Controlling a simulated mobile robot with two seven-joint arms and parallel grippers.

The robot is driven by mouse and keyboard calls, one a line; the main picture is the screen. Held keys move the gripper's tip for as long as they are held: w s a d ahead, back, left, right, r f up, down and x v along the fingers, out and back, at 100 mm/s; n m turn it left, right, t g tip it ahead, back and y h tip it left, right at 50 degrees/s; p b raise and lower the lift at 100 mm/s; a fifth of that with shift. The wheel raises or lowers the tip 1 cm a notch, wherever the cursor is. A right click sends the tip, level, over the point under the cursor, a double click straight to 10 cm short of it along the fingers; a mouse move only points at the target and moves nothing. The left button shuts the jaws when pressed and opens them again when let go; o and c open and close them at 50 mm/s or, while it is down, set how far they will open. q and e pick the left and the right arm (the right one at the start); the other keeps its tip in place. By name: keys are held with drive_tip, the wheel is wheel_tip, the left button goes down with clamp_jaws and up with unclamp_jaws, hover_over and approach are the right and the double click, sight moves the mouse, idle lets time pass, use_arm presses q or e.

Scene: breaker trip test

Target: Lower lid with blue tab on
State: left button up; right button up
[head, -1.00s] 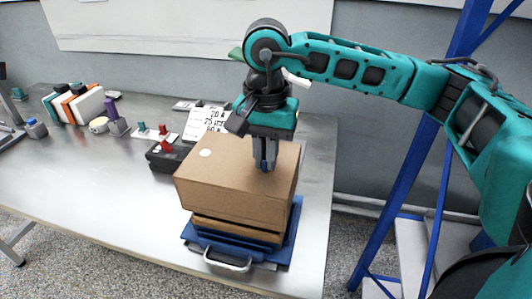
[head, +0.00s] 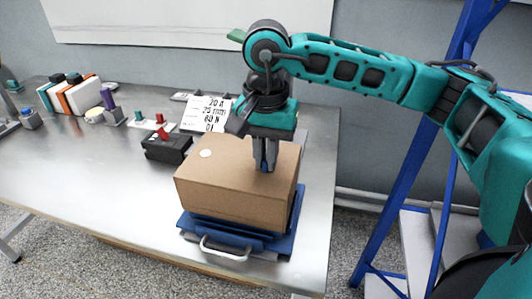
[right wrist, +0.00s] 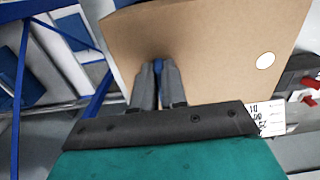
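The brown cardboard lid (head: 235,185), with a white round spot on top, sits level over the blue tray (head: 294,225) in the head view. The box part below it is hidden by the lid's sides. My right gripper (head: 265,167) is above the lid's right part, pointing down. Its fingers are shut on the blue tab (right wrist: 159,66), which shows between the fingertips in the right wrist view. The lid top (right wrist: 215,45) and its white spot also show there. My left gripper is not in view.
The blue tray has a metal handle (head: 225,249) at the table's front edge. A black box with a red knob (head: 167,148) and a printed card (head: 206,114) stand behind the lid. Binders (head: 75,97) are at the back left. Blue rack posts (head: 410,190) rise at right.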

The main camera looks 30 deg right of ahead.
drive_tip(key=o, duration=0.5)
drive_tip(key=shift+r, duration=0.1)
drive_tip(key=shift+r, duration=0.35)
wheel_tip(320, 180, up, 12)
drive_tip(key=shift+r+p, duration=0.1)
drive_tip(key=shift+p, duration=0.75)
